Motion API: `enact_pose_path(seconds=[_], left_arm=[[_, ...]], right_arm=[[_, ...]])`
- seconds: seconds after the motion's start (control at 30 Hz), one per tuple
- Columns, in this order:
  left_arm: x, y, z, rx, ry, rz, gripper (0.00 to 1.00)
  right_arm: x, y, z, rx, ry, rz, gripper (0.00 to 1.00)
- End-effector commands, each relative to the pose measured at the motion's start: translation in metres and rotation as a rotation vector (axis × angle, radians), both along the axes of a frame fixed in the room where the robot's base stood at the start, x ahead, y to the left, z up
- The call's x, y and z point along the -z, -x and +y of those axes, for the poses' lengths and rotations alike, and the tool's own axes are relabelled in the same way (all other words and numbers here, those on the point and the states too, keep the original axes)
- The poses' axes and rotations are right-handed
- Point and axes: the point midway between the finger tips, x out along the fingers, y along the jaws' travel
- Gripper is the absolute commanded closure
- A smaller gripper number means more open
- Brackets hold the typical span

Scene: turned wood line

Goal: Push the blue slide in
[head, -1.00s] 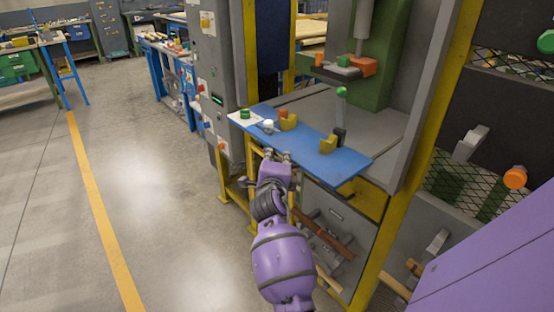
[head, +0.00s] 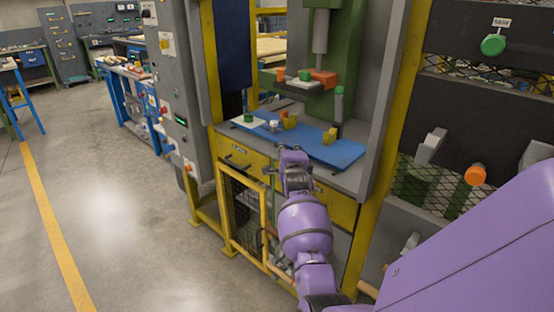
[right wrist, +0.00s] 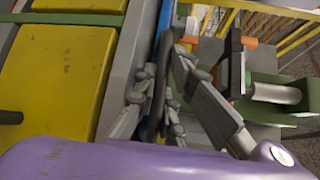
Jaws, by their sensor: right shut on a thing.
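The blue slide (head: 335,152) is a flat blue plate lying in the opening of the press, above yellow drawers. My right gripper (head: 289,150) is at its front edge, the arm rising from below. In the right wrist view my right gripper (right wrist: 163,60) has its fingers around a dark bar (right wrist: 155,95) beside the slide's blue edge (right wrist: 163,40). The bar looks like the slide's handle; in the head view the gripper hides it. My left gripper is not in view.
Yellow blocks (head: 329,138), an orange piece and a green piece (head: 248,117) sit on the slide. The yellow post (head: 392,130) bounds the right side. Open floor (head: 120,220) lies to the left.

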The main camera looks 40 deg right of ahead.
Motion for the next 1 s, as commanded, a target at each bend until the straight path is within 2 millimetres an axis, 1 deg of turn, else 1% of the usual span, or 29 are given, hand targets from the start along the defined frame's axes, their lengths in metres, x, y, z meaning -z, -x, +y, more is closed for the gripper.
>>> enact_pose_path(seconds=[0.03, 0.17, 0.5, 0.53, 0.67, 1.0], left_arm=[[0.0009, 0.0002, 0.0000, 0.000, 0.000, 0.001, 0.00], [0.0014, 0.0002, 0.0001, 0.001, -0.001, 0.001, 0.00], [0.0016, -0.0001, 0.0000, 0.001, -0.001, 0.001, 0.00], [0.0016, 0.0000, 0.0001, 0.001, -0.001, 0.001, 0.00], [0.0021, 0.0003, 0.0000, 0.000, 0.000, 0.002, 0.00], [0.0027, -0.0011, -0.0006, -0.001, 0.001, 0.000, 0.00]], right_arm=[[0.0011, 0.0002, -0.0055, 0.001, 0.002, 0.004, 1.00], [0.0011, -0.0005, -0.0116, 0.001, 0.003, 0.005, 1.00], [0.0010, -0.0007, -0.0122, 0.000, 0.003, 0.005, 1.00], [0.0011, -0.0007, -0.0122, 0.000, 0.003, 0.005, 0.87], [0.0012, -0.0008, -0.0119, 0.000, 0.001, 0.004, 0.71], [0.0028, -0.0004, -0.0103, -0.001, -0.002, 0.004, 0.71]])
